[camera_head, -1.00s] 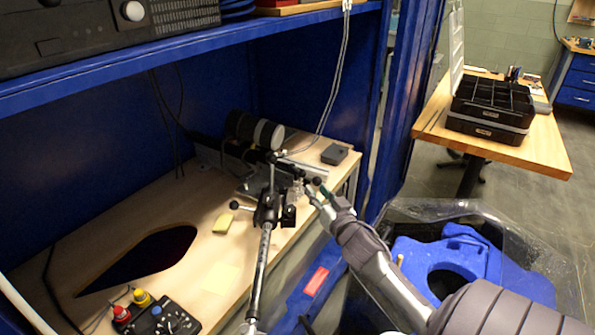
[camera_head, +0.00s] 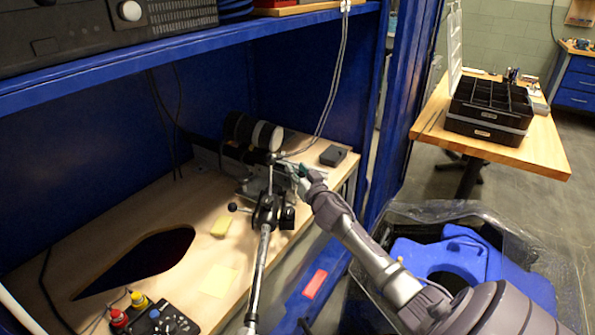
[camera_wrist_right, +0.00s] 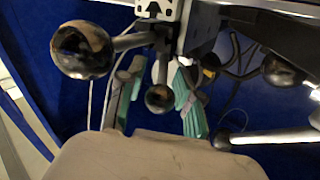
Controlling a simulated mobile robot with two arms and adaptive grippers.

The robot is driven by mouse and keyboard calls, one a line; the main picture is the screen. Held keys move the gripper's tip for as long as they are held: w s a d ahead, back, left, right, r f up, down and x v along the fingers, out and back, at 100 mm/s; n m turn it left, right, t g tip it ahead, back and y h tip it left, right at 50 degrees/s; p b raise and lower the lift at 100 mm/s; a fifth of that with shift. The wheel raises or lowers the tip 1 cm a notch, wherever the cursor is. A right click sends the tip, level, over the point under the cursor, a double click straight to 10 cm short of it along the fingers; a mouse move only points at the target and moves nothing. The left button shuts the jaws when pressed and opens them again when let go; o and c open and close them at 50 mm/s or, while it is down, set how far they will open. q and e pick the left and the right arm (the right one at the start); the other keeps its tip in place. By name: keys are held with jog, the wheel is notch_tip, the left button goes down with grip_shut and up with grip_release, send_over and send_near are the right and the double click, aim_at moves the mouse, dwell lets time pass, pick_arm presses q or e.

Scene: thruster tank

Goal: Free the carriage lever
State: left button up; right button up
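The carriage is a dark assembly (camera_head: 252,132) with a black and grey cylinder, on a rail at the back right of the wooden bench. Short levers with dark ball knobs stick out near it. My right gripper (camera_head: 297,171) reaches in from the right to the front of the rail. In the right wrist view its two green-padded fingers (camera_wrist_right: 158,97) are open. A small ball-ended lever (camera_wrist_right: 159,98) shows between them, with gaps on both sides. Whether it is the carriage lever, I cannot tell for sure. My left gripper is not in view.
A metal rod with a black clamp (camera_head: 267,212) stands just left of my right gripper. A larger ball knob (camera_wrist_right: 82,49) is close by in the wrist view. The bench has a dark cutout (camera_head: 140,262) and a control box (camera_head: 168,320). A blue post (camera_head: 385,110) stands right of the bench.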

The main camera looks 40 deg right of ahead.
grip_shut()
jog(key=shift+w+f, duration=0.1)
jog(key=shift+f, duration=0.05)
jog(key=shift+f, duration=0.15)
